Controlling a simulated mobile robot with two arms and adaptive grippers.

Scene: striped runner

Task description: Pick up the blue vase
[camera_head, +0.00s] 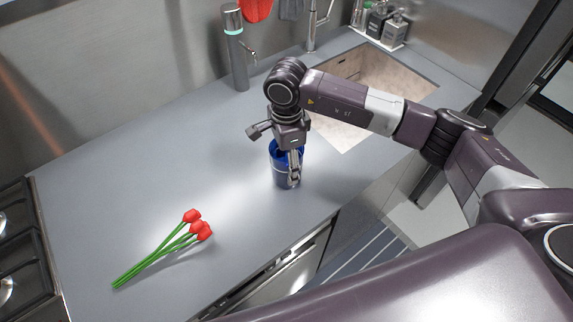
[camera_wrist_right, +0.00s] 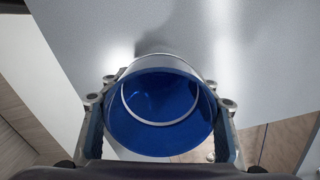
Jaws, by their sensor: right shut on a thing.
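The blue vase (camera_head: 280,176) is upright at the middle of the grey counter in the head view, below my right gripper (camera_head: 288,166). In the right wrist view I look down into the open mouth of the blue vase (camera_wrist_right: 158,112), with its light rim band around it. My right gripper (camera_wrist_right: 160,125) has one finger on each side of the vase and is shut on it. I cannot tell whether the vase's base touches the counter. My left gripper is not in view.
Red tulips (camera_head: 198,228) with green stems lie on the grey counter (camera_head: 110,190) at the front left. A stove (camera_head: 30,250) is at the far left.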

